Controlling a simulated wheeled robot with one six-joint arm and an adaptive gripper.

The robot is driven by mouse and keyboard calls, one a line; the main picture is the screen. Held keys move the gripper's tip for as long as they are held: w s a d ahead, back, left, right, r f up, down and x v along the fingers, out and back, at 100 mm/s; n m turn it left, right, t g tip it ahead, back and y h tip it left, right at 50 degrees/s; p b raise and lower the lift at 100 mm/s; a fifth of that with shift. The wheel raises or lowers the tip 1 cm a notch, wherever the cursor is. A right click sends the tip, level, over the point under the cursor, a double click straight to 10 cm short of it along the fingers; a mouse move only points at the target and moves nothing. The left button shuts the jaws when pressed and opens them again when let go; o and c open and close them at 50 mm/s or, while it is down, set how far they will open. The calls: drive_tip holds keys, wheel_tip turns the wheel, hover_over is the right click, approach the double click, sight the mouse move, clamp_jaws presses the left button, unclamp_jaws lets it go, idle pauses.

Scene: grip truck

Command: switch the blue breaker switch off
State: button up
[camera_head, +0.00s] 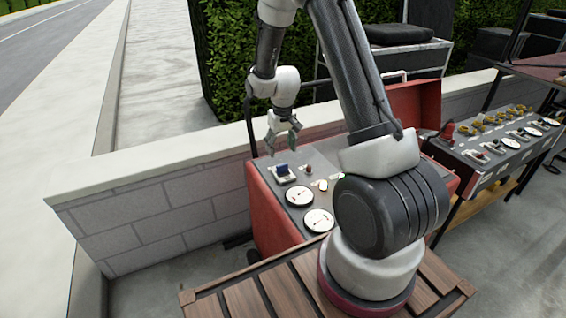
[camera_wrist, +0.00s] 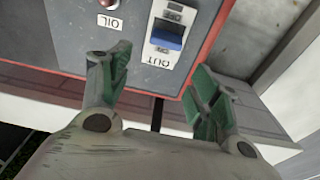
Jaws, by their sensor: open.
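The blue breaker switch (camera_head: 282,169) sits in a white housing at the back left corner of the grey panel top. In the wrist view the blue switch (camera_wrist: 167,39) shows upside down, above an "OUT" label and between my fingers in the picture. My gripper (camera_head: 283,139) is open and empty, above and behind the switch. Its green-padded fingertips (camera_wrist: 157,72) are apart, and no contact with the switch shows. The switch's exact tilt is hard to tell.
The red cabinet (camera_head: 262,205) carries two round dials (camera_head: 299,195) and a small button (camera_head: 308,169) near the switch. A low block wall (camera_head: 160,200) stands behind. A second panel (camera_head: 500,140) with yellow parts is at right.

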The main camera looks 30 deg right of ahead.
sight(282, 165)
drive_tip(key=shift+s+a+f+g, duration=0.1)
drive_tip(key=shift+s+f+g, duration=0.2)
drive_tip(key=shift+s+g, duration=0.4)
wheel_tip(282, 165, down, 5)
drive_tip(key=shift+f, duration=0.75)
drive_tip(key=shift+s, duration=0.1)
drive_tip(key=c, duration=1)
